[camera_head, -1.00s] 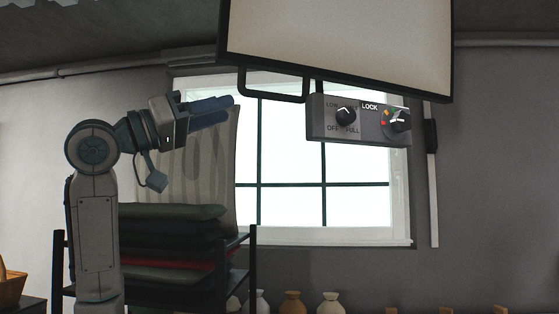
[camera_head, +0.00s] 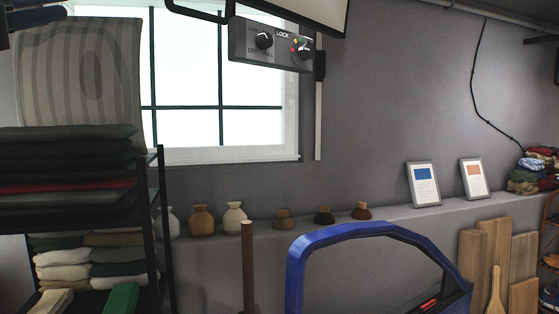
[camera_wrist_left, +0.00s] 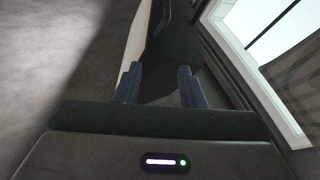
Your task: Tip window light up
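The window light is a pale panel (camera_head: 315,8) with a dark frame, cut off by the top edge of the head view. A grey control box (camera_head: 270,46) with two knobs and the word LOCK hangs below it. Its black handle (camera_head: 200,12) is left of the box, partly cut off. My left gripper (camera_wrist_left: 160,76) is open in the left wrist view, with its two blue fingers apart. Beyond them are a dark edge and a pale strip, perhaps the light's side. In the head view only blue finger parts (camera_head: 38,16) show at the top left, left of the handle and apart from it. My right gripper is out of view.
A bright window (camera_head: 185,75) is behind the light. A black rack (camera_head: 161,225) with folded cloths and a cushion stands at left. Vases and two framed cards line a ledge (camera_head: 390,219). A blue car door (camera_head: 330,232) stands below. Open wall lies right of the light.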

